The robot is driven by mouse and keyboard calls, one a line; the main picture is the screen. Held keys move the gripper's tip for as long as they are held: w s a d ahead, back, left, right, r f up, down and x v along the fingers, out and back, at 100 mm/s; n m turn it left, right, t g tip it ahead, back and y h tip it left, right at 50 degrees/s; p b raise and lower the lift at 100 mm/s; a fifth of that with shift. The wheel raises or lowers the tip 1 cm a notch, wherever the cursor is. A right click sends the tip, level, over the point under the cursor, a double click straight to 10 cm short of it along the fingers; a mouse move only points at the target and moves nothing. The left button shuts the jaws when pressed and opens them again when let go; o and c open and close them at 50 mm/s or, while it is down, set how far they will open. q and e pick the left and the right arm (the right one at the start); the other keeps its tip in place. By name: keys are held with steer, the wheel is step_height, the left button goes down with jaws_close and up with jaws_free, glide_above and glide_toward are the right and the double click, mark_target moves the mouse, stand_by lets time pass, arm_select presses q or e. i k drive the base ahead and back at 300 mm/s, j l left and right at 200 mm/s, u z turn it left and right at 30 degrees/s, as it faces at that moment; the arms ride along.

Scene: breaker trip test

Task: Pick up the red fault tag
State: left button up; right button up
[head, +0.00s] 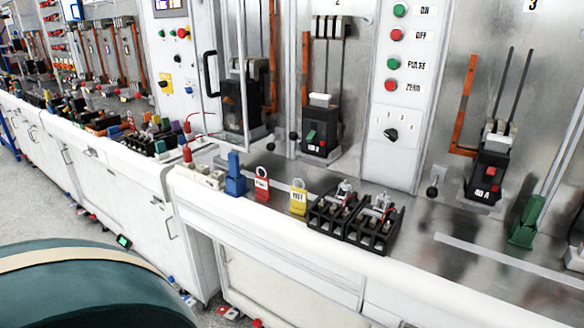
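The red fault tag (262,188) stands upright on the front ledge of the test bench, with a pale ring at its top and white lettering on its face. It is between a blue block-like piece (235,181) on its left and a yellow tag (298,201) on its right, apart from both. Neither of my grippers shows in the head view.
Black terminal blocks (376,226) stand right of the yellow tag. Breakers and a button panel (400,80) rise behind the ledge. A green piece (526,222) stands farther right. Clutter covers the bench at left. The bench's white front edge (270,228) is clear.

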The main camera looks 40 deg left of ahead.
mark_target(262, 189)
steer(key=u, duration=1.55)
